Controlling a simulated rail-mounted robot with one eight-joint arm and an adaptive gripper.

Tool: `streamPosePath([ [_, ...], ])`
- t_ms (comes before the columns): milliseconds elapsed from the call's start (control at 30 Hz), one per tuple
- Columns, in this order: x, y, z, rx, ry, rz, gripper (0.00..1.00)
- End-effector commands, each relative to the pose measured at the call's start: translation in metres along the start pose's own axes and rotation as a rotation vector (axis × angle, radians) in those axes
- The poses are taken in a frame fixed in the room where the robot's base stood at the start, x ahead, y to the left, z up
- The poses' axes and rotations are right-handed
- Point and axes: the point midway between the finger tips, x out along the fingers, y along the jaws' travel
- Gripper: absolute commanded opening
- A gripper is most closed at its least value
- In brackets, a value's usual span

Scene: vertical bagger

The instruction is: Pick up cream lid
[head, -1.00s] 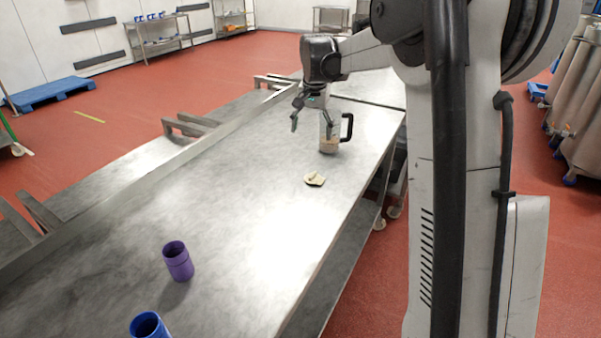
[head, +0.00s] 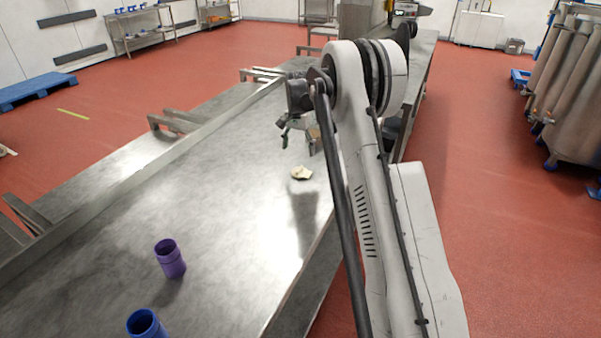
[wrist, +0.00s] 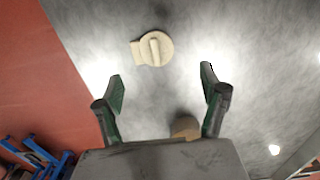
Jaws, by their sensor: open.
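The cream lid (head: 301,173) lies flat on the metal table, near its right edge in the head view. In the wrist view the cream lid (wrist: 153,48) shows its round top with a raised bar, ahead of the fingertips and roughly between their lines. My gripper (head: 284,133) is above the table, up and slightly left of the lid in the head view. In the wrist view my gripper (wrist: 163,88) has its green-padded fingers spread wide with nothing between them. The lid is apart from both fingers.
A tan-filled container (head: 314,134) stands close by my gripper, partly hidden by my arm; a tan round shape (wrist: 186,126) shows beside the right finger. A purple cup (head: 170,258) and a blue cup (head: 147,325) stand nearer.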

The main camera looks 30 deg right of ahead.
Motion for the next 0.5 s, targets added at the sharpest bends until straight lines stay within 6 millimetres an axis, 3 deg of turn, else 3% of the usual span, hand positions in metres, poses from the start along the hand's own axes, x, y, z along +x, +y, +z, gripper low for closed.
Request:
streamPosePath([
  [200,0.032,0.000,0.000,-0.001,0.000,0.000,0.75],
  [500,0.052,0.003,0.001,0.000,0.000,0.000,0.75],
])
